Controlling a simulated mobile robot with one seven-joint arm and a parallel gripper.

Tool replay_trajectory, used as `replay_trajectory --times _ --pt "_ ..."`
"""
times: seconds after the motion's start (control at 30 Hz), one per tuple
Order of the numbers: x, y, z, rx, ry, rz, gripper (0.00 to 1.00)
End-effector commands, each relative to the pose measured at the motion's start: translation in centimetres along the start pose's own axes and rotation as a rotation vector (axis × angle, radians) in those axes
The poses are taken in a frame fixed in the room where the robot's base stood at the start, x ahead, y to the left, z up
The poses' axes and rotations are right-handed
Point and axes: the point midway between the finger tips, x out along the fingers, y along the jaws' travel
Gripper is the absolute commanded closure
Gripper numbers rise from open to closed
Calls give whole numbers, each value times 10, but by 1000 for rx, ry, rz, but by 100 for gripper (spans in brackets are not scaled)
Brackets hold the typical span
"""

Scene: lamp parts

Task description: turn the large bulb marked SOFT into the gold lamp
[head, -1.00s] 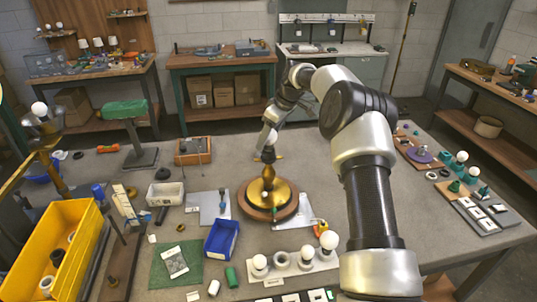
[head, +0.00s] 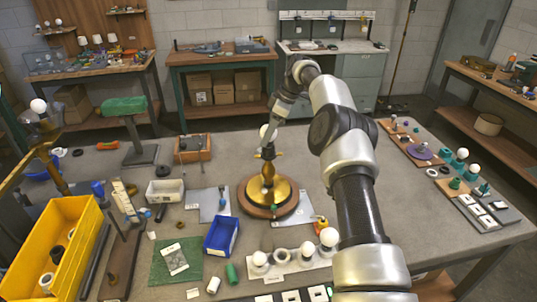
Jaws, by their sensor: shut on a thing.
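The gold lamp (head: 267,187) stands upright on a round wooden base near the middle of the table, its socket on top of the stem. A white bulb (head: 264,131) is at the top of the lamp, upright or nearly so, in line with the stem. My gripper (head: 270,133) is shut on this bulb, coming down from the upper right. The jaws and the bulb's lower end are small and partly hidden, so I cannot tell how deep the bulb sits in the socket. No SOFT marking is readable.
A pale rack (head: 290,267) with white bulbs and one empty ring stands at the front. A blue bin (head: 222,236) and a yellow bin (head: 52,243) stand to the left. A wooden box (head: 193,149) is behind left. The table right of the lamp is partly clear beneath my arm.

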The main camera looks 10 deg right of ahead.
Motion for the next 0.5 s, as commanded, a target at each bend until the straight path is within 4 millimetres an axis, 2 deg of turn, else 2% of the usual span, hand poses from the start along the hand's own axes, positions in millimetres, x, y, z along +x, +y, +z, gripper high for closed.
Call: replay_trajectory --times 0.5 --pt "2 0 1 90 1 37 73"
